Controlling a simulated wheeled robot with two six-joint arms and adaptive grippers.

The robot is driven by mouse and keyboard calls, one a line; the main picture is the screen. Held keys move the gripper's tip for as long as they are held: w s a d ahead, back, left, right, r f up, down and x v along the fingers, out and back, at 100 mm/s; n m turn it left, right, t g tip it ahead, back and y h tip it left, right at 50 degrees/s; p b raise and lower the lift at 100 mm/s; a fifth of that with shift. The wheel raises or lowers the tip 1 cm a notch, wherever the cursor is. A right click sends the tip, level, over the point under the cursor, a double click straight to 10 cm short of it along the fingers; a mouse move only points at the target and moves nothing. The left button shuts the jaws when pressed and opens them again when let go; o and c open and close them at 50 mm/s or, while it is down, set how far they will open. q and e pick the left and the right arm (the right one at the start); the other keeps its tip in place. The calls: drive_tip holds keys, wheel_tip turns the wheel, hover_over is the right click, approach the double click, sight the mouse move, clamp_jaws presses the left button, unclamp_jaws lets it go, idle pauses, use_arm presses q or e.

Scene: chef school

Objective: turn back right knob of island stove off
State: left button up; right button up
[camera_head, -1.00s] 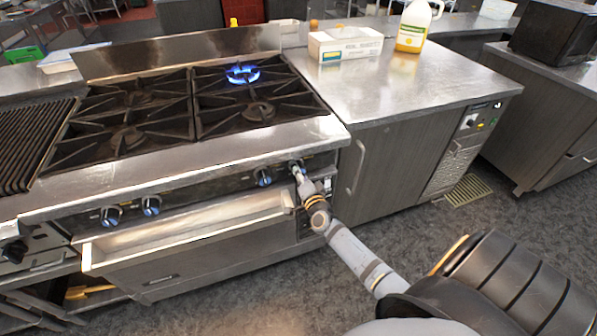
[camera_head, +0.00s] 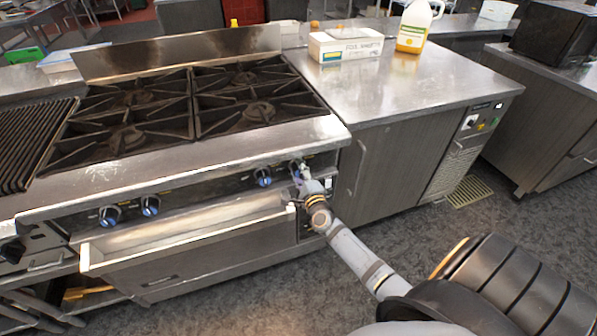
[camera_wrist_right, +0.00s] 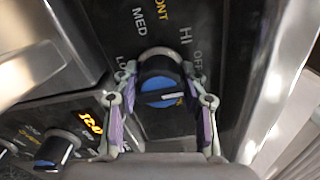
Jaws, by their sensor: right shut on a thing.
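The island stove (camera_head: 200,160) stands at the left with its knobs along the front panel. My right gripper (camera_head: 299,172) is at the rightmost knob (camera_head: 295,164). In the right wrist view this black knob with a blue face (camera_wrist_right: 160,82) sits between the two fingers of the right gripper (camera_wrist_right: 160,88), which is shut on it. OFF, HI and MED labels show around the knob. Its white mark lies nearly level, towards the right side. The back right burner (camera_head: 240,77) shows no flame. My left gripper is not in view.
An oven drawer (camera_head: 190,235) sticks out below the knobs, close to my right arm. A steel counter (camera_head: 430,85) adjoins the stove on the right, with a box (camera_head: 345,45) and a jug (camera_head: 414,28) on it. The floor in front is clear.

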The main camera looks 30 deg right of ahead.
drive_tip(key=shift+f, duration=0.1)
idle(0.5)
drive_tip(key=o, duration=1.2)
drive_tip(key=shift+c, duration=0.2)
drive_tip(key=shift+s, duration=0.1)
drive_tip(key=shift+s+a, duration=0.1)
drive_tip(key=shift+s, duration=0.25)
drive_tip(key=v, duration=1.1)
